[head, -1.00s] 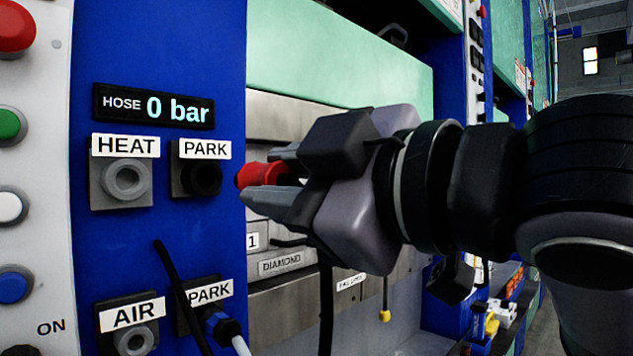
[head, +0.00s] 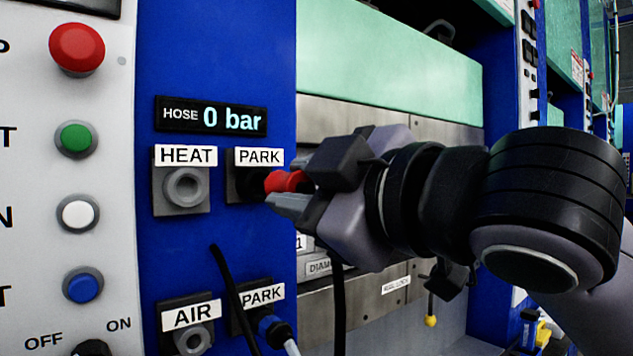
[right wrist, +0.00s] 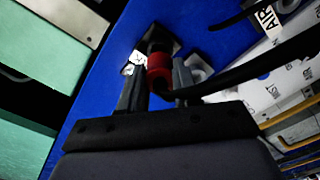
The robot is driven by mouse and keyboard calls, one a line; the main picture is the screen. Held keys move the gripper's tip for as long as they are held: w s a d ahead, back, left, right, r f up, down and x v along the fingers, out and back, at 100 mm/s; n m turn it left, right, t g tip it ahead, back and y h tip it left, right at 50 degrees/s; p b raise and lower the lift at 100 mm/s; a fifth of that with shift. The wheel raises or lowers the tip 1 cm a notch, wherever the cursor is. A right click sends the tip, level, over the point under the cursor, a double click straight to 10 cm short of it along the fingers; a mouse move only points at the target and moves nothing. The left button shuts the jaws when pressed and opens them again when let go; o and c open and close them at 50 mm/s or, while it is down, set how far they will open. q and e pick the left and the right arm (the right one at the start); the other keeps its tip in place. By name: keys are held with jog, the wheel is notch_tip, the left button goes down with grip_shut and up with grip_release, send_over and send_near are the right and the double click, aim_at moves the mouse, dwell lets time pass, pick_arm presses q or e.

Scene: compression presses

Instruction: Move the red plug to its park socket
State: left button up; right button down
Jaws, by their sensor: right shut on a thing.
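The red plug (head: 281,181) is held between the fingers of my right gripper (head: 286,187). Its front end is at the upper PARK socket (head: 244,190), a black socket under a PARK label. The plug hides part of this socket. In the right wrist view the red plug (right wrist: 158,69) lines up with the dark socket (right wrist: 158,40) on the blue panel. The plug's tip meets or overlaps the socket there; I cannot tell how deep it sits. A black cable runs from the plug. My left gripper is out of view.
The grey HEAT socket (head: 185,188) is empty, left of PARK. Below are the AIR socket (head: 193,340) and a lower PARK socket with a blue plug (head: 272,328). The hose display (head: 211,117) reads 0 bar. Buttons line the left panel.

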aim_at(298, 188)
jog(key=shift+w+a, duration=0.25)
jog(key=shift+w, duration=0.1)
jog(key=shift+p, duration=0.4)
dwell(1.3)
jog(key=shift+p+x, duration=0.55)
jog(key=shift+x, duration=0.9)
jog(key=c, duration=0.7)
grip_release()
jog(key=shift+w, duration=0.1)
